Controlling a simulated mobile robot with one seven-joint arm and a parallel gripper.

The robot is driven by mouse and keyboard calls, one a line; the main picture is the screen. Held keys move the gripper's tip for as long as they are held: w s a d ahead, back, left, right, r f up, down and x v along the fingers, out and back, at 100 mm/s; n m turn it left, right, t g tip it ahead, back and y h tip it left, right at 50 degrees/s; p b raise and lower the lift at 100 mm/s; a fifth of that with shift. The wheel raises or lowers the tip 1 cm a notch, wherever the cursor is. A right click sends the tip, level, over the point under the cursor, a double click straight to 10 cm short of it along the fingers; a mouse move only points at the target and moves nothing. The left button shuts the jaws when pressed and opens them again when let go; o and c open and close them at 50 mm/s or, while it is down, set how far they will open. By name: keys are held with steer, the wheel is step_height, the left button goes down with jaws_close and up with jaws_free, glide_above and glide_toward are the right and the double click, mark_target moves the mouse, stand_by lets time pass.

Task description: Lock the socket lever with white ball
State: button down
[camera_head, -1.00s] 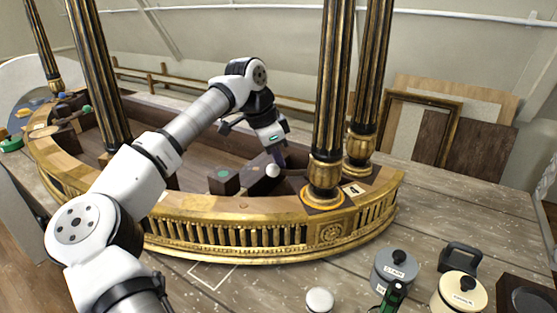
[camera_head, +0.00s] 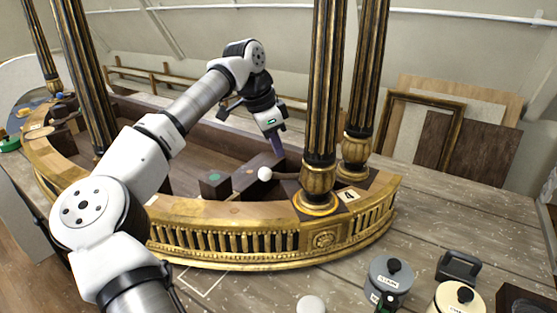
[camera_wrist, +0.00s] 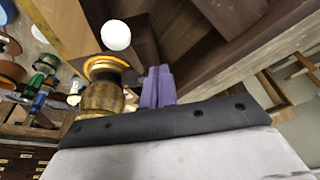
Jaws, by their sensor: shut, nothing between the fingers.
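The socket lever's white ball (camera_head: 265,174) sits at the left end of a short dark rod (camera_head: 286,176) that runs right toward the foot of a black and gold column. The ball also shows in the wrist view (camera_wrist: 116,35), near the top. My gripper (camera_head: 278,152) has purple fingers closed together and empty, pointing down just behind and above the rod. In the wrist view the closed fingers (camera_wrist: 158,86) stand beside the column's gold base (camera_wrist: 102,95). I cannot tell whether the fingers touch the rod.
Black and gold columns (camera_head: 325,90) stand close to the right of my gripper. A dark block with a green dot (camera_head: 215,185) lies left of the ball. The gilt curved rim (camera_head: 225,213) is in front. Labelled pots (camera_head: 391,277) stand at the front right.

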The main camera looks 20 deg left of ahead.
step_height(320, 180, up, 6)
steer(key=s, duration=0.2)
steer(key=shift+b, duration=0.35)
steer(key=shift+s+a+f, duration=0.1)
steer(key=shift+s, duration=0.05)
